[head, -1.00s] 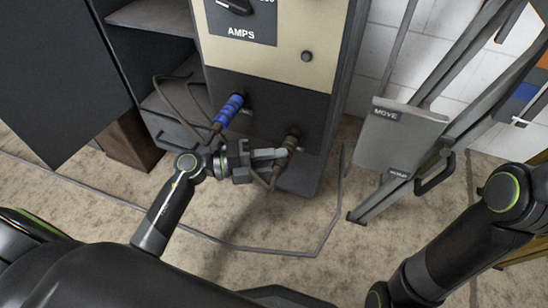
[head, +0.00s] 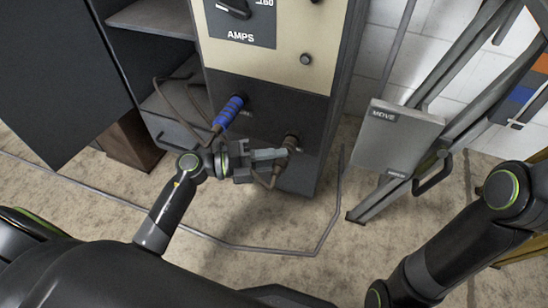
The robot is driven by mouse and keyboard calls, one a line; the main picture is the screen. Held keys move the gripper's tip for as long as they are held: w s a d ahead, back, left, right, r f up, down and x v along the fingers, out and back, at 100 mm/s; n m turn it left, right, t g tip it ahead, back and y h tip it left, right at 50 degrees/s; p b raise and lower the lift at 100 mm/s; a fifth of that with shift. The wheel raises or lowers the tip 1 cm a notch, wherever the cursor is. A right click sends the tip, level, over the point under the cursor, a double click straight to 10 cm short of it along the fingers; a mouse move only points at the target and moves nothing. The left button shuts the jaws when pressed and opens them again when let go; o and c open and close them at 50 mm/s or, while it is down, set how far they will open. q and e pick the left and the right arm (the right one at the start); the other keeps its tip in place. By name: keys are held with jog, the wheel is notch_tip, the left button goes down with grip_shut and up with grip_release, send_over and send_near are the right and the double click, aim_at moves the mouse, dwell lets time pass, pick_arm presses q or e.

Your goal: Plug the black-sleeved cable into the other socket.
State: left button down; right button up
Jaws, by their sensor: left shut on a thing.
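The black-sleeved cable's plug end (head: 291,144) is at the lower right of the machine's dark front panel. My left gripper (head: 281,154) is shut on it from the left. Its cable hangs down below the fingers. The fingers hide part of the sleeve, and I cannot tell whether the tip sits in a socket. A blue-sleeved cable (head: 229,112) is at the panel's left socket, tilted down to the left. The jaws of my right gripper are not in view; only my right arm shows at the right.
The machine (head: 292,100) has a beige face with a dial marked AMPS (head: 241,20). A shelf unit (head: 150,18) stands to its left. A folding step ladder (head: 398,140) leans at the right by the white wall. A thin cable (head: 262,248) lies on the floor.

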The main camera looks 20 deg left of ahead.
pick_arm(q)
jog(key=shift+s+r+p, duration=0.1)
jog(key=shift+s+p, duration=0.05)
jog(key=shift+p, duration=0.75)
dwell(0.9)
jog(key=shift+w, duration=0.25)
dwell(0.5)
jog(key=c, duration=0.9)
grip_release()
jog(key=shift+c, duration=0.2)
jog(key=o, duration=0.5)
jog(key=shift+o, duration=0.2)
jog(key=shift+s+a, duration=0.1)
jog(key=shift+a, duration=0.05)
